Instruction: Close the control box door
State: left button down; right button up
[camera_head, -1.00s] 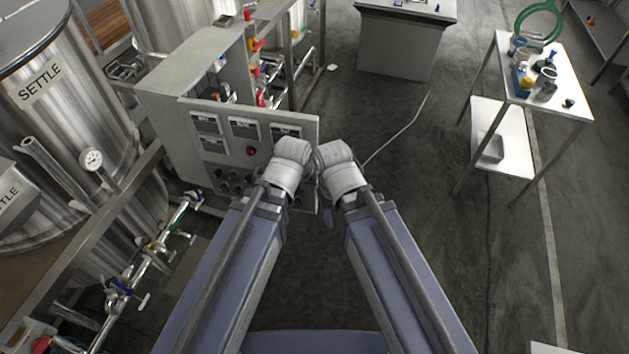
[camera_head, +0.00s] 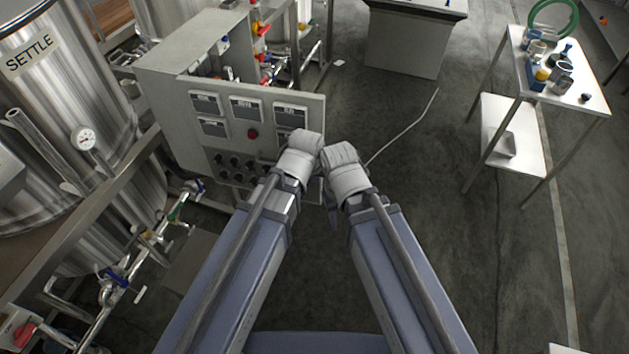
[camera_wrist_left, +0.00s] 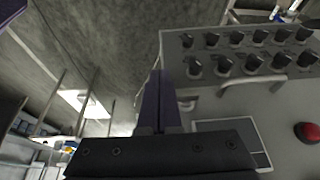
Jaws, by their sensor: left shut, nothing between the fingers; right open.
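The control box (camera_head: 180,60) is a grey cabinet at the upper left of the head view. Its door (camera_head: 226,143) is a grey panel with displays, a red button and black knobs. It stands open, with fittings showing behind it. My left gripper (camera_head: 302,150) is by the door's right part, its fingers hidden by the wrist. In the left wrist view, its fingers (camera_wrist_left: 160,85) are shut and empty, beside the edge of the door (camera_wrist_left: 245,110); contact cannot be told. My right gripper (camera_head: 333,208) is just right of the door, mostly hidden behind its wrist.
Steel tanks (camera_head: 55,110) and pipes with valves (camera_head: 125,280) stand at left. A white side table (camera_head: 560,85) is at right, and a grey cabinet (camera_head: 405,45) is at the back. A cable (camera_head: 405,132) lies on the otherwise clear middle floor.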

pick_arm(q)
jog(key=w, duration=0.1)
jog(key=w+f, duration=0.1)
jog(key=w, duration=0.1)
jog(key=w+d+f+b, duration=0.1)
jog(key=shift+w+f, duration=0.1)
jog(key=shift+w, duration=0.3)
pick_arm(e)
notch_tip(320, 180, down, 2)
jog(key=shift+f, duration=0.1)
